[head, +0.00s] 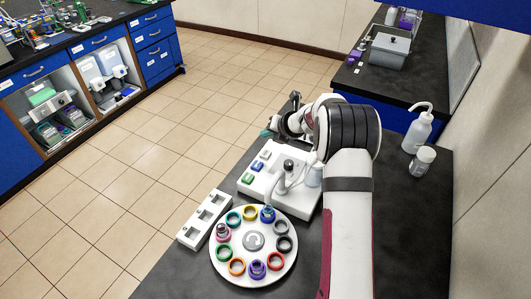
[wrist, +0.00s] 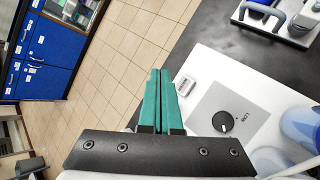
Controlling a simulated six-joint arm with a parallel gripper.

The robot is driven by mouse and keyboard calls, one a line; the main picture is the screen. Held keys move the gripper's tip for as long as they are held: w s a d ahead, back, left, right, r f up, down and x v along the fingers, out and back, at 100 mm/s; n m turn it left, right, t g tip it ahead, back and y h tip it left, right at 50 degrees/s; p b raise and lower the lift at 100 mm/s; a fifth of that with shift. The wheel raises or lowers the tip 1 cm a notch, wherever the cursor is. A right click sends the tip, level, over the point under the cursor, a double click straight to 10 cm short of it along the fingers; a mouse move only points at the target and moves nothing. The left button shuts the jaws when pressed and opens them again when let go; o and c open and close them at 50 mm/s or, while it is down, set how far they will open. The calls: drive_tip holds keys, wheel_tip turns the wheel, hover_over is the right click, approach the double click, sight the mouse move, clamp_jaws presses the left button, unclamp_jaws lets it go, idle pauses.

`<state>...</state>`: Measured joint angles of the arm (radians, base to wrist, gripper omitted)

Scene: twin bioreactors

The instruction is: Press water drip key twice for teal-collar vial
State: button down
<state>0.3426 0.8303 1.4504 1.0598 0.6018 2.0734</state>
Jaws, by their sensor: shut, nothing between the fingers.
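My gripper (head: 267,133) has teal fingers and is beyond the far end of the white dispenser (head: 300,205). In the wrist view the fingers (wrist: 160,72) are shut together and empty. The dispenser has a green key (head: 247,179), a blue key (head: 256,167) and a pale key (head: 265,155) along its left side; their markings are too small to read. A white carousel (head: 254,284) in front carries coloured collars. The teal collar (head: 233,218) is at its upper left. The blue collar (head: 267,214) is nearest the dispenser's spout. The gripper touches no key.
A white rack with square slots (head: 204,220) lies left of the carousel. A wash bottle (head: 418,130) and a capped jar (head: 420,163) stand at the right. The wrist view shows a dark dial (wrist: 223,122) on a white housing. My arm hides part of the bench.

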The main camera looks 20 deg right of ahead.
sight(267, 155)
wheel_tip(267, 155, up, 4)
drive_tip(key=shift+f, duration=0.2)
drive_tip(key=shift+f, duration=0.1)
drive_tip(key=shift+f, duration=4.35)
drive_tip(key=shift+f, duration=0.4)
drive_tip(key=shift+f, duration=0.4)
drive_tip(key=shift+r, duration=0.8)
